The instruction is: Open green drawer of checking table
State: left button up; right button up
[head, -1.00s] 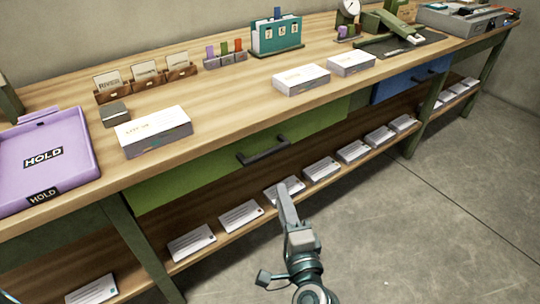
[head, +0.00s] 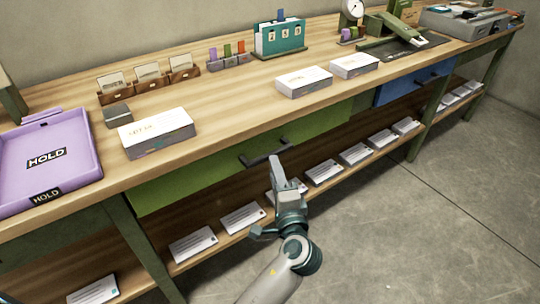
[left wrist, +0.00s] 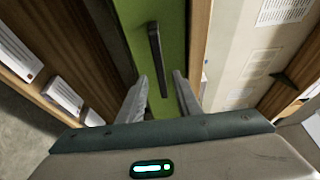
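The green drawer (head: 230,160) is in the front of the wooden checking table (head: 215,105), and its front looks flush with the table. Its dark bar handle (head: 264,152) is at the drawer's middle. My left gripper (head: 275,172) is just below and in front of the handle in the head view. In the left wrist view the handle (left wrist: 156,60) stands beyond the two spread fingers (left wrist: 158,95), roughly in line with the gap between them. The gripper is open and empty, apart from the handle. My right gripper is not in view.
A blue drawer (head: 415,82) is further right. The lower shelf (head: 225,222) holds several envelope stacks below the green drawer. On the tabletop are a purple HOLD tray (head: 90,172) and white boxes (head: 155,129). The floor (head: 400,220) in front is clear.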

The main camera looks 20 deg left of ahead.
aim_at(270, 153)
pick_arm(q)
jog(key=x, duration=0.6)
jog(key=shift+w+a, duration=0.2)
jog(key=shift+w, duration=0.1)
grip_shut()
